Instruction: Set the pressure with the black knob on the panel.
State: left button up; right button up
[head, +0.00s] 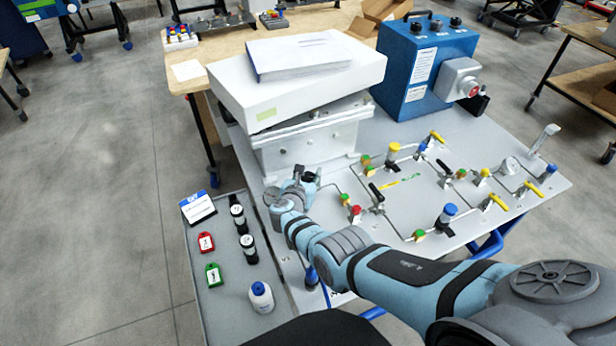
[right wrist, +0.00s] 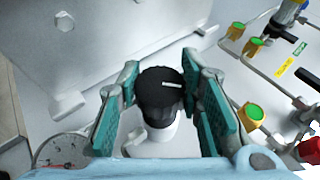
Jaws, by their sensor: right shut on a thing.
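The black knob (right wrist: 160,88) with a white pointer line sits on a pale round base in the right wrist view. The line points to the right in that view. My right gripper (right wrist: 159,80) has its two teal-padded fingers on either side of the knob and is shut on it. In the head view the right gripper (head: 302,182) is at the panel's (head: 455,128) left part, just in front of the white box, and largely hides the knob. A round gauge (right wrist: 62,152) shows partly at the lower left of the wrist view. My left gripper is out of view.
A white housing (head: 310,140) carrying a lid and papers stands close behind the gripper. Valves and pipes, including a red-knobbed valve (head: 355,212), lie to the right. A grey tray (head: 215,295) with tags and bottles is at the left. A blue box (head: 428,65) stands behind.

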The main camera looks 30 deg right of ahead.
aim_at(308, 175)
jog(key=shift+w+r, duration=0.1)
jog(key=shift+r, duration=0.05)
jog(key=o, duration=1.1)
jog(key=shift+o, duration=0.4)
notch_tip(308, 175, up, 10)
jog(key=shift+f, duration=0.1)
